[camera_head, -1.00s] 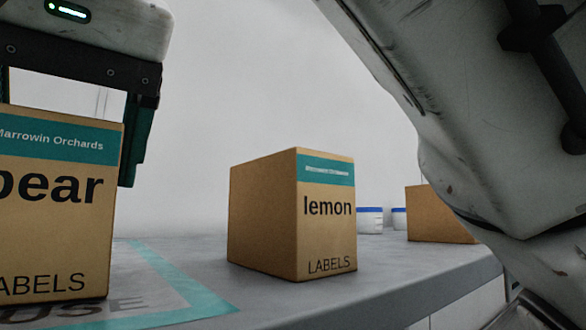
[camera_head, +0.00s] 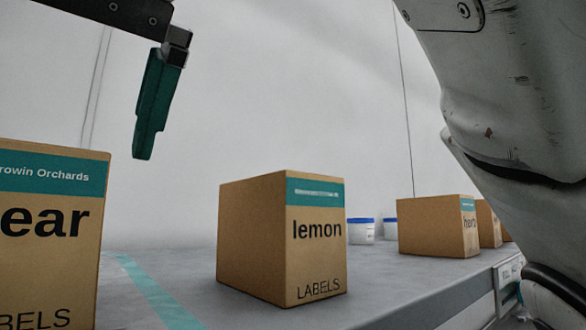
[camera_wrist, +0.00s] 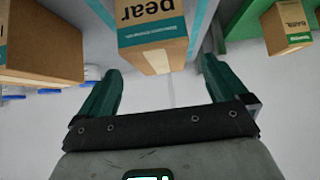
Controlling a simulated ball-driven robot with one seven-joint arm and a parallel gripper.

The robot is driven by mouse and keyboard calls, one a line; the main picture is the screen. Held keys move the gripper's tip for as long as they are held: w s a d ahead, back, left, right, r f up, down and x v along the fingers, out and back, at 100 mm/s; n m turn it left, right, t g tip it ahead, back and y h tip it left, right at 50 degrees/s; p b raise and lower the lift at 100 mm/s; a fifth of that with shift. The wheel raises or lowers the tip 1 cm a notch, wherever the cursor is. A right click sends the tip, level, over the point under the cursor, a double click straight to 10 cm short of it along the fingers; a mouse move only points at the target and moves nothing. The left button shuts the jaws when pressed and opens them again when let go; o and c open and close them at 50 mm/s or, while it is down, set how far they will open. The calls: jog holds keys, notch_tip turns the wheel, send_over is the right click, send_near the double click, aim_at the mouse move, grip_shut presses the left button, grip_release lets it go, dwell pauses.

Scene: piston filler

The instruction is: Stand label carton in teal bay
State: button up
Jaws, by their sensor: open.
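A tan carton reading "pear" and "LABELS" (camera_head: 45,265), with a teal band, stands upright at the left of the head view, partly cut off. Teal tape (camera_head: 150,288) runs on the surface beside it. The pear carton also shows at the top of the wrist view (camera_wrist: 152,25), with teal tape (camera_wrist: 205,22) beside it. My gripper (camera_wrist: 160,66) is open and empty, its green fingers spread apart. In the head view one finger (camera_head: 155,105) hangs up and right of the pear carton, clear of it; the other is out of frame.
A lemon label carton (camera_head: 315,245) stands right of the tape. Behind it are white tubs with blue lids (camera_head: 361,231) and a herb carton (camera_head: 438,226). In the wrist view a basil carton (camera_wrist: 287,28) is by a green surface. The counter's edge (camera_head: 440,295) is at right.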

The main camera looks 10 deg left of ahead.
jog(key=p+v, duration=0.1)
jog(key=v, duration=0.6)
jog(key=shift+d, duration=0.15)
dwell(0.3)
